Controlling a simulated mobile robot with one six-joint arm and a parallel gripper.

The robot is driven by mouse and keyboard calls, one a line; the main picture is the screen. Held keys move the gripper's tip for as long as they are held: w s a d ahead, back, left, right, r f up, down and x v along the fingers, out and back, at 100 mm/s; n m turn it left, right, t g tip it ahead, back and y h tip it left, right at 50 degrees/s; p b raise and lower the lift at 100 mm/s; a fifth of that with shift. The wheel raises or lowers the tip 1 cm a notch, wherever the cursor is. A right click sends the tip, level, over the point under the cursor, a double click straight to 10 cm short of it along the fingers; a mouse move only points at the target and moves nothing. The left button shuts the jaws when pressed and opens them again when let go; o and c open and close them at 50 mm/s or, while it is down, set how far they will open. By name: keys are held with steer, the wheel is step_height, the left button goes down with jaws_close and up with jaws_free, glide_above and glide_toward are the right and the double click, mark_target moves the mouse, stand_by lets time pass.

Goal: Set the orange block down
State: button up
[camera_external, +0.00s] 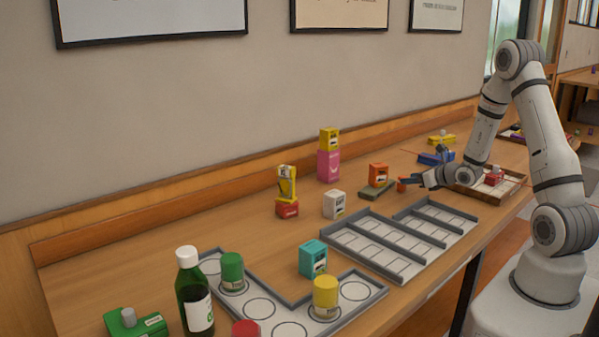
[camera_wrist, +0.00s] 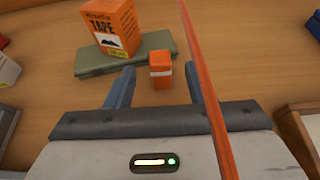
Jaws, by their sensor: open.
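A small orange block (camera_wrist: 161,72) with a pale band is on the table between the fingers of my gripper (camera_wrist: 163,82) in the wrist view. The fingers are open, with a gap on both sides of the block. In the external view the block (camera_external: 402,186) shows at the tip of my gripper (camera_external: 416,181), low over the table. Just beyond it, an orange tape box (camera_wrist: 112,25) stands on a flat green slab (camera_wrist: 150,50); the box also shows in the external view (camera_external: 378,172).
A long thin red strip (camera_wrist: 205,80) crosses the wrist view close to the right finger. Grey divided trays (camera_external: 385,250) lie in front, and a brown tray (camera_external: 505,190) holds a red item at the right. Blue (camera_external: 435,158) and white (camera_external: 334,205) objects stand nearby.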

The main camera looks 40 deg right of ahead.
mark_target(403, 176)
steer(key=x, duration=0.4)
steer(key=shift+w+r+p, duration=0.1)
steer(key=shift+w+p, duration=0.15)
steer(key=shift+p, duration=0.05)
steer(key=shift+c, duration=0.2)
jaws_close()
steer(key=shift+r, duration=0.15)
